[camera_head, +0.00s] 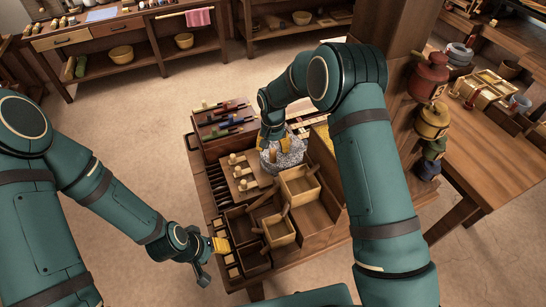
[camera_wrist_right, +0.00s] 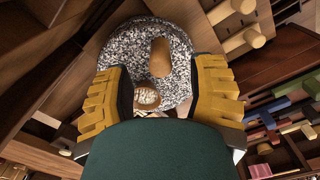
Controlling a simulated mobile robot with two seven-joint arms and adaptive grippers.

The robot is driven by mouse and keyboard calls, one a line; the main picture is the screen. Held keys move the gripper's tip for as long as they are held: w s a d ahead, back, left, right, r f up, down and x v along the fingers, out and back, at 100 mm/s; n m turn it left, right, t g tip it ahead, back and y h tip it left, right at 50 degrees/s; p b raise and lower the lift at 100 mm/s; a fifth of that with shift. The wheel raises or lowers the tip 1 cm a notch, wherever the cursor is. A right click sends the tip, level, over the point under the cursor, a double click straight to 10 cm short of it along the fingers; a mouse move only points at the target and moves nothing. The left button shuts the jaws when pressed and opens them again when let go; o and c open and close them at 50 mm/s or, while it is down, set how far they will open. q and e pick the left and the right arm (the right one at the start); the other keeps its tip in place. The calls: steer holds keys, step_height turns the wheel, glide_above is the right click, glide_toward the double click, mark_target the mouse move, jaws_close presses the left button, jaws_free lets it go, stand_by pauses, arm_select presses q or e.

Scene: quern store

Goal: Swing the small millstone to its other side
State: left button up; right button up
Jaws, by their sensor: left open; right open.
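The small millstone (camera_head: 289,152) is a round, speckled grey stone on the wooden bench unit, partly hidden by my right gripper (camera_head: 273,142). In the right wrist view the millstone (camera_wrist_right: 135,52) lies ahead of the open yellow fingers. A tan wooden peg (camera_wrist_right: 159,57) and a round opening with a brownish rim (camera_wrist_right: 147,97) show on it. The fingers are at either side of the stone's near part; I cannot tell whether they touch it. My left gripper (camera_head: 220,245) is low by the bench's left front edge, away from the stone, its yellow fingers partly hidden.
A board with pale pegs (camera_head: 246,175) lies left of the millstone. Wooden boxes (camera_head: 299,185) stand in front of it. A rack of coloured tools (camera_head: 222,122) is behind left. A post with hanging pots (camera_head: 432,118) rises at right. The floor at left is clear.

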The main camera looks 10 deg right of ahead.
step_height(320, 180, down, 5)
steer(key=shift+r+b, duration=0.1)
steer(key=shift+b, duration=0.2)
jaws_close()
